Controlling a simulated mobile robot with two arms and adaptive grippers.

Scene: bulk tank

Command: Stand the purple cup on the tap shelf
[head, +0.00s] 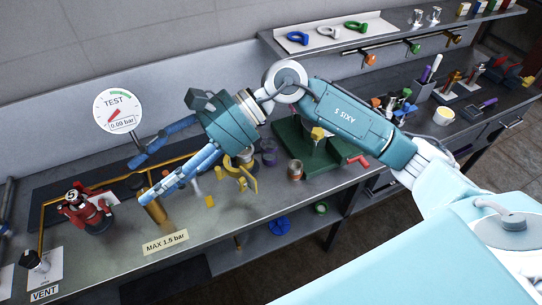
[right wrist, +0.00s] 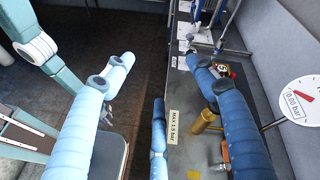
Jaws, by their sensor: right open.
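My right gripper (head: 142,178) is open and empty, above the left part of the bench near the gauge. Its blue spread fingers (right wrist: 165,72) also show in the right wrist view. My left gripper is not in view.
A TEST gauge (head: 118,108) stands behind my right fingers. The green stand (head: 318,158) is under my right arm.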

